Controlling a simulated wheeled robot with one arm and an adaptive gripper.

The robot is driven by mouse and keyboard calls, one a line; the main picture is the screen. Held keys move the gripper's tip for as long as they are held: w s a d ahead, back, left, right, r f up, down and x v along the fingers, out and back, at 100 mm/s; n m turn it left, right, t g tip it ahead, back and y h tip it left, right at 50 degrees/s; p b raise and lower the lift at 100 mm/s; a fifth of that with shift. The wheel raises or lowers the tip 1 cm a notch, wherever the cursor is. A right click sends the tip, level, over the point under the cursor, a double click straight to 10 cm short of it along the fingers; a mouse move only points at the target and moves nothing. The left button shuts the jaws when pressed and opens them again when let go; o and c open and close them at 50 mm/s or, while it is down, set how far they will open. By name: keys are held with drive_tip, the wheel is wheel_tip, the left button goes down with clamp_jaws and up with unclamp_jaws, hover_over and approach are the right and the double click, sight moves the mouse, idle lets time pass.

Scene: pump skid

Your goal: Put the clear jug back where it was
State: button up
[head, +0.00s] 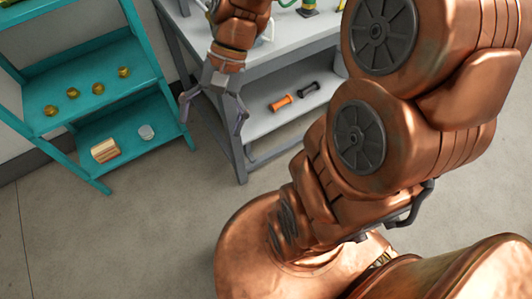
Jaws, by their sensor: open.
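My gripper (213,113) hangs pointing down in front of the grey bench, its two fingers spread wide with nothing between them. A pale, clear-looking piece (268,33) shows beside my wrist on the bench top. It may be part of the clear jug, but my wrist hides most of it.
The teal rack (95,62) holds several brass fittings on its middle shelf and a copper cylinder (105,150) below. The grey bench (305,50) carries an orange item (281,103) and a black item (308,90) on its lower shelf. The floor in front is clear.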

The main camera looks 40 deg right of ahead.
drive_tip(key=s+d+f+n+h, duration=0.1)
drive_tip(key=s+d+n+h, duration=0.1)
drive_tip(key=s, duration=0.3)
drive_tip(key=s+d+f+n+h, duration=0.1)
drive_tip(key=s+d+n+h, duration=0.1)
drive_tip(key=s+n+h, duration=0.2)
drive_tip(key=shift+s+d+f+n+t+h, duration=0.35)
drive_tip(key=shift+s+n, duration=0.25)
drive_tip(key=shift+s, duration=0.65)
wheel_tip(320, 180, up, 6)
drive_tip(key=p, duration=0.6)
